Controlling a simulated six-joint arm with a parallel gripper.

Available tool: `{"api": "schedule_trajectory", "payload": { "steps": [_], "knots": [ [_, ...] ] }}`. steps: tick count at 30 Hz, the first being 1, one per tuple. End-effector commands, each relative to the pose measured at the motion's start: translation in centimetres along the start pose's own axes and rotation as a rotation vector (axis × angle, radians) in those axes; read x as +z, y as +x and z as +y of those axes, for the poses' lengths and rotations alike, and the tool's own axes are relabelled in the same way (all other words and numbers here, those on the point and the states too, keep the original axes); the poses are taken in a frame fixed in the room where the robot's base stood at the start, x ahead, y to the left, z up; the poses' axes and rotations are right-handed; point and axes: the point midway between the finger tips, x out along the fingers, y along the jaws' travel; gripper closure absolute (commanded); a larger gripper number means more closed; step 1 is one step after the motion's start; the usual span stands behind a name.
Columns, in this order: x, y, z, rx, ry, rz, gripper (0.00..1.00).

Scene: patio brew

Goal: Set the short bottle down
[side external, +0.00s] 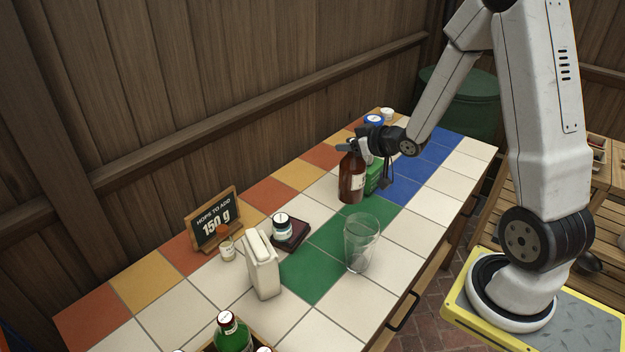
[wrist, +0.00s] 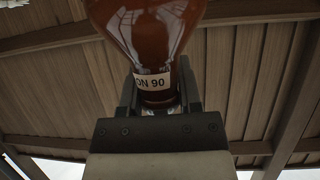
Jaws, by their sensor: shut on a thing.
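A brown glass bottle (side external: 351,182) with a pale label stands upright over the tiled table, at the edge of the green and white tiles. My gripper (side external: 360,147) is shut on its upper part, coming from the right. Whether its base touches the tiles I cannot tell. In the wrist view the brown bottle (wrist: 150,35) fills the top middle, and its label band reads "ON 90". The jaws of my gripper (wrist: 157,98) close around its narrow part there.
A green box (side external: 374,178) is right beside the bottle. A clear glass (side external: 361,243), a white carton (side external: 262,265), a small jar (side external: 282,226) on a dark scale, a chalkboard sign (side external: 214,219) and a green bottle (side external: 232,333) stand nearer. White tiles left of the bottle are clear.

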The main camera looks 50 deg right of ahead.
Motion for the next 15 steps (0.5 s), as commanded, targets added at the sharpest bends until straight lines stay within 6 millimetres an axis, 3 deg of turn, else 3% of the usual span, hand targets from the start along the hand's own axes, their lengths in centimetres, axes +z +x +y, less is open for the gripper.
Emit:
{"api": "schedule_trajectory", "payload": {
  "steps": [8,15],
  "knots": [
    [-0.2,1.9,0.4,-0.001,-0.001,0.004,1.00],
    [-0.2,5.2,1.2,0.000,-0.001,0.003,1.00]
  ]
}}
